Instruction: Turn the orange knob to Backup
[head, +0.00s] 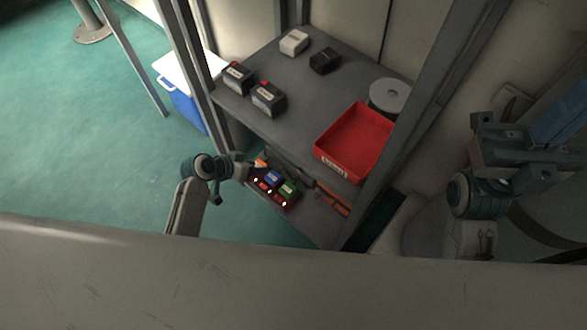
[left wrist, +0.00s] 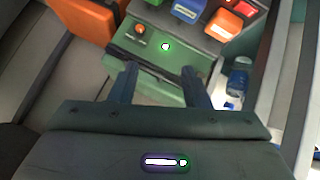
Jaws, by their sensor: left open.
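A small round orange knob (left wrist: 140,30) sits on a green panel plate (left wrist: 140,52) in the left wrist view, beside a lit green-white light (left wrist: 166,46). Its pointer and any Backup label are too small to read. In the head view the panel shows small beside the arm, with an orange part at its far left end. My left gripper (left wrist: 160,82) is open and empty. Its two fingers reach toward the plate's near edge, below the knob in the picture, and do not hold it. My right gripper's fingers are not visible; only parts of my right arm show.
Blue (left wrist: 190,10) and orange (left wrist: 230,20) blocks stand beside the plate. In the head view, a red tray (head: 325,157), dark boxes (head: 268,98) and a grey disc (head: 390,95) are on the shelf above. Rack posts stand close by. A blue cooler (head: 182,105) is at the left.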

